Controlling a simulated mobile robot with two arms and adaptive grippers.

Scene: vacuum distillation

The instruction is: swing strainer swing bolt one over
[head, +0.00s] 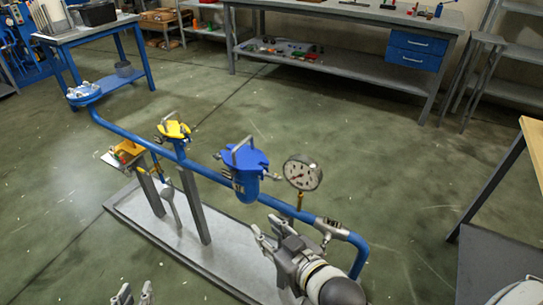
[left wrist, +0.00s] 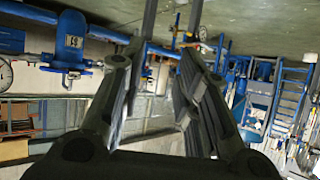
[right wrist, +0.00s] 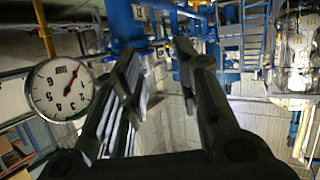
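The blue strainer (head: 246,184) stands on the blue pipe (head: 207,173), with a blue lid and a grey handle on top. Small metal fittings (head: 226,173) show at its left side; I cannot tell which is swing bolt one or how it is turned. The strainer also shows in the left wrist view (left wrist: 72,40). My right gripper (head: 268,230) is in front of the pipe, right of and below the strainer, with spread fingers, open and empty. My left gripper (head: 135,290) is at the bottom edge, open and empty, apart from the strainer.
A pressure gauge (head: 302,172) stands on the pipe right of the strainer, close to my right gripper. A yellow-topped fitting (head: 173,130) is to the left. The grey base plate (head: 150,222) lies below. A workbench (head: 345,57) stands behind; floor between is clear.

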